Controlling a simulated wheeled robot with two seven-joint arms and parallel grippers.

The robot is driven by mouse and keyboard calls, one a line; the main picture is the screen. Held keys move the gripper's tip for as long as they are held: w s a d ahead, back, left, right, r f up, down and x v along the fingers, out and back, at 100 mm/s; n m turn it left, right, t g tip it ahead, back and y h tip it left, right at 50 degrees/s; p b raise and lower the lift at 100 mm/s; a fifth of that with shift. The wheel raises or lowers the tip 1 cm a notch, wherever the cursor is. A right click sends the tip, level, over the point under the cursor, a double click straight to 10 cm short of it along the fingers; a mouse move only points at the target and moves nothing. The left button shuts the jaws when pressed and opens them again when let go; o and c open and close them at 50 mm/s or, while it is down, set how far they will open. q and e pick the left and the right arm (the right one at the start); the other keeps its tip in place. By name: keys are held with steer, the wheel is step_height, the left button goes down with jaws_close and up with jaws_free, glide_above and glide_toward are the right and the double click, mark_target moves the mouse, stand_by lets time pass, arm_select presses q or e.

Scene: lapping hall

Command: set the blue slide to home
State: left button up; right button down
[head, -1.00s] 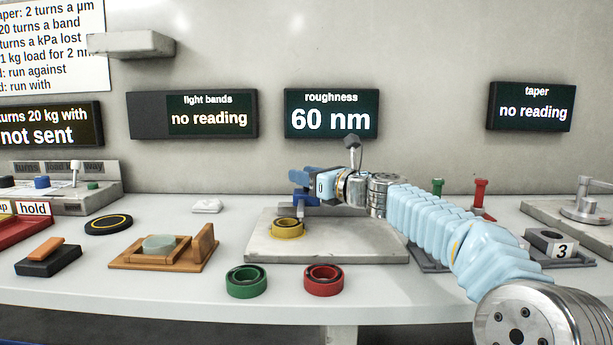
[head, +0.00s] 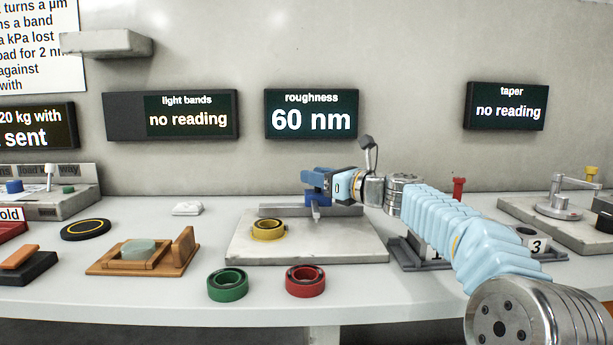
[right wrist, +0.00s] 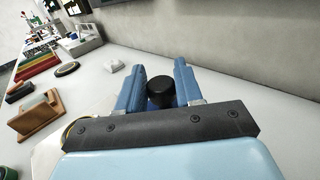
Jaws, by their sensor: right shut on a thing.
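The blue slide (head: 317,196) sits on a grey rail (head: 275,210) at the back of a pale stone plate (head: 300,250). A small metal piece hangs at its front. My right gripper (head: 313,177) reaches in from the right and is at the slide's top. In the right wrist view its two blue fingers stand either side of a black knob (right wrist: 160,95), and it is shut on this. The fingers partly hide the slide. No home mark can be made out. My left gripper is not in view.
A yellow ring (head: 268,230) lies on the plate, left of the slide. A green ring (head: 228,285) and a red ring (head: 305,281) lie in front. A wooden holder (head: 140,256) stands left. The roughness display (head: 311,114) reads 60 nm.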

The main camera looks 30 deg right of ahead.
steer(key=shift+s+d, duration=0.1)
steer(key=shift+d, duration=0.1)
steer(key=c, duration=0.8)
jaws_free()
steer(key=shift+c, duration=0.2)
steer(key=shift+s, duration=0.1)
steer(key=v, duration=1.3)
steer(key=shift+s+b, duration=0.35)
steer(key=shift+s, duration=0.05)
